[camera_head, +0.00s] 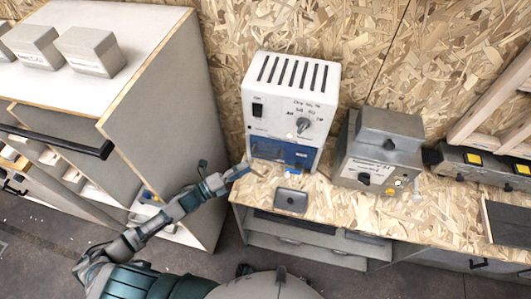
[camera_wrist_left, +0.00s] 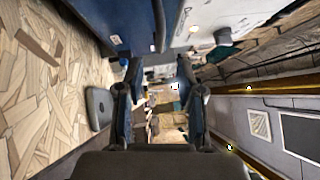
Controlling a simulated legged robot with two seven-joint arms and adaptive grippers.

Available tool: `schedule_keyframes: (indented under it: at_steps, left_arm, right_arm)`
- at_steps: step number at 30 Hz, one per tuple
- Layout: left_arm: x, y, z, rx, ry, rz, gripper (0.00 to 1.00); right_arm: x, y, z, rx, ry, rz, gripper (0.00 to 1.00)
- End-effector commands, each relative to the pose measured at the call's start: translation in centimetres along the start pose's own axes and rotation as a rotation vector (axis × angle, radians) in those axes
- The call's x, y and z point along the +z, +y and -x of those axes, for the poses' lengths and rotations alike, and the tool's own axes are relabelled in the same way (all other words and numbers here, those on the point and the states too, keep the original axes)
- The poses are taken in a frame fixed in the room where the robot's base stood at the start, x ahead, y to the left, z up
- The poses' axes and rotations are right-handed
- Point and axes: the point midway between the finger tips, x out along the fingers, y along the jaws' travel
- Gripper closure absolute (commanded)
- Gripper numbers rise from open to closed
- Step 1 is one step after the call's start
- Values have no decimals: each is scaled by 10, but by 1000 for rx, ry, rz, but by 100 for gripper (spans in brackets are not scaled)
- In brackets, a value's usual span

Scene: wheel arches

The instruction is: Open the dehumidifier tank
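The dehumidifier (camera_head: 285,90) is a white upright box with a dial, a switch and top slots. Its blue tank front (camera_head: 288,152) fills the lower part and looks closed. The tank's blue side also shows at the upper left of the left wrist view (camera_wrist_left: 115,22). My left gripper (camera_head: 245,170) is at the tank's lower left corner, close to it; contact cannot be told. In the left wrist view its two fingers (camera_wrist_left: 160,75) stand apart with nothing between them. My right gripper is in neither view.
A small grey dish (camera_head: 291,201) lies on the chipboard bench (camera_head: 345,215) in front of the dehumidifier. A grey box device (camera_head: 380,150) stands to its right. The wall is close behind.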

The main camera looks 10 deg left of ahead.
Motion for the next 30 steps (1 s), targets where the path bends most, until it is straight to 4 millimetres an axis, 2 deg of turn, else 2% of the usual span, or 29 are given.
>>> schedule_keyframes:
  at_steps: [1, 6, 12, 17, 24, 25, 29, 30]
  left_arm:
    - [2, -2, -13, -4, -1, -2, 63]
    - [2, -2, -50, -4, -1, -1, 63]
    - [1, -1, -78, -2, -2, 0, 63]
    - [1, 0, -88, 0, -1, 0, 63]
    - [1, 0, -89, 1, -1, 1, 63]
    - [1, 0, -89, 1, -1, 1, 65]
    - [1, 0, -88, 0, -1, 1, 98]
    - [1, 0, -88, 1, -1, 1, 100]
  right_arm:
    - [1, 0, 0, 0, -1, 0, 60]
    - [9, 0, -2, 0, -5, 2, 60]
    - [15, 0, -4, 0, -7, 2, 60]
    - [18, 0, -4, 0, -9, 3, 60]
    - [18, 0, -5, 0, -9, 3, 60]
    - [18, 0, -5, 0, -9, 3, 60]
    - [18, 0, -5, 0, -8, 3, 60]
    - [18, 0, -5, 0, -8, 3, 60]
